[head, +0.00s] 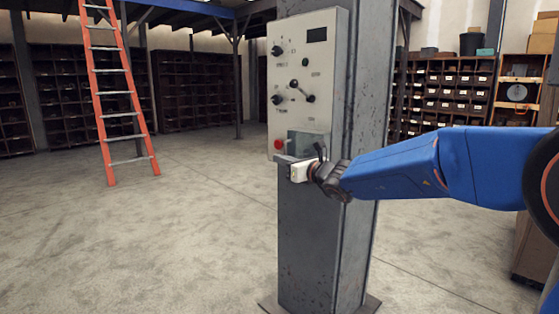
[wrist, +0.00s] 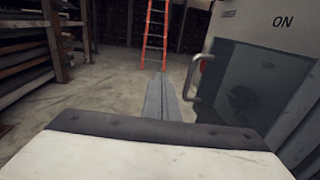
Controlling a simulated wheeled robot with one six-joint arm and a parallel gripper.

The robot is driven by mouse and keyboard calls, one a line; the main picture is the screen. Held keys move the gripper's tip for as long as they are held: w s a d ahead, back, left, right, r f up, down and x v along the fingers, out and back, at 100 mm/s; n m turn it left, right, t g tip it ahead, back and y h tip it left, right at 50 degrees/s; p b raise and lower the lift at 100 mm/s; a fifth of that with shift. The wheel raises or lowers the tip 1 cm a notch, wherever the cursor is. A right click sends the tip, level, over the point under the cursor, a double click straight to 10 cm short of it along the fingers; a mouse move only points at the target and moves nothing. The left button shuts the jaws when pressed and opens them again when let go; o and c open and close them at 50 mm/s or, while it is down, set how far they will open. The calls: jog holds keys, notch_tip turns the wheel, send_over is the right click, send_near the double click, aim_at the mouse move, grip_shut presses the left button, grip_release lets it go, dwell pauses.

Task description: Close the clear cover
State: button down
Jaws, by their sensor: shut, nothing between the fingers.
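The clear cover (head: 306,143) is a see-through grey pane low on the front of a pale control box. In the wrist view the cover (wrist: 245,85) fills the right side, with a metal handle (wrist: 196,78) at its left edge. I cannot tell its exact angle to the box. A red button (head: 278,143) is left of the cover. My gripper (head: 283,160) is just below the cover, pointing left across the column. In the wrist view its fingers (wrist: 163,84) are together and empty, left of the handle and apart from it.
The control box (head: 305,60) is mounted on a grey steel column (head: 315,250) and carries several black knobs. An orange ladder (head: 120,90) and shelves (head: 180,85) stand far behind. Open floor (head: 130,240) lies left of the column.

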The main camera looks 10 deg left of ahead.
jog(key=s, duration=0.8)
jog(key=m+t+h, duration=0.6)
jog(key=m+h, duration=0.3)
jog(key=h, duration=0.3)
send_near(285, 153)
jog(key=w, duration=0.5)
jog(key=shift+w+a+f, duration=0.25)
jog(key=shift+w+a, duration=0.1)
jog(key=shift+w, duration=0.3)
